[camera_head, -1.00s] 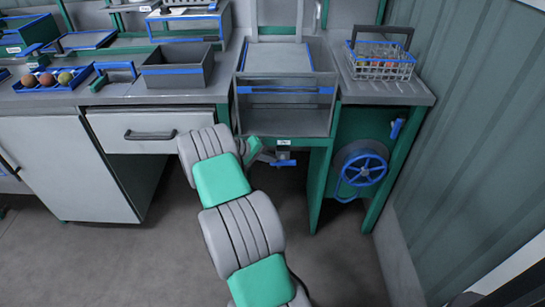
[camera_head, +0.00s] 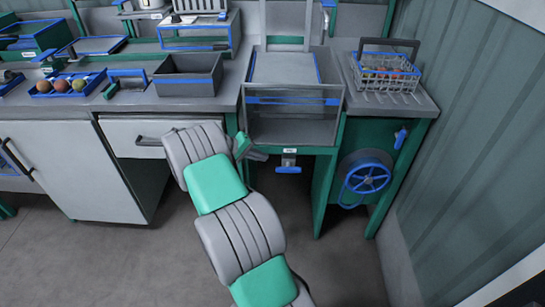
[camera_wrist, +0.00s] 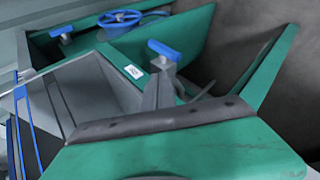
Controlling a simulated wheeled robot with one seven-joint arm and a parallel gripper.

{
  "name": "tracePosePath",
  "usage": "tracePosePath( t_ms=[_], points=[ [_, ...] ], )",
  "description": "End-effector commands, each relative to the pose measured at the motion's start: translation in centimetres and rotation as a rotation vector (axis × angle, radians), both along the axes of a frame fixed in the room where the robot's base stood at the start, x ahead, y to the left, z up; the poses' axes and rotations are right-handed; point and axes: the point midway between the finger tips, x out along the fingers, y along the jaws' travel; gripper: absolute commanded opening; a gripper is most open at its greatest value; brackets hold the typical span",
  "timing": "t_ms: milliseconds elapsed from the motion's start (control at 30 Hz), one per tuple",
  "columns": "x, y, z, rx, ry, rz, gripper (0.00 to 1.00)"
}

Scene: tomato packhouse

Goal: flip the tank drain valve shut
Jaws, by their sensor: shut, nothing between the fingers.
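The drain valve (camera_head: 289,167) hangs under the front of the tank (camera_head: 291,128), below a small white label. Its blue handle lies crosswise in the head view. In the wrist view the blue handle (camera_wrist: 164,50) sits on a grey stem beside the label, just beyond my fingers. My gripper (camera_head: 262,156) is shut and empty, to the left of the valve, with a small gap between them in the head view. In the wrist view the fingers (camera_wrist: 158,94) point toward the valve; whether they touch the stem cannot be told.
A blue handwheel (camera_head: 367,176) is on the green cabinet to the right, with a small blue lever (camera_head: 400,138) above it. A wire basket (camera_head: 387,75) and a grey bin (camera_head: 188,80) stand on the counter. The floor in front is clear.

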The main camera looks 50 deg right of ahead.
Motion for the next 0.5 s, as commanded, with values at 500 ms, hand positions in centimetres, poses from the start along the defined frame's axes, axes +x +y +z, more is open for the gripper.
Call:
tracePosePath(
  t_ms=[500],
  points=[
    [1.4, 2.6, 1.6, -0.002, -0.001, 0.000, 0.00]
  ],
)
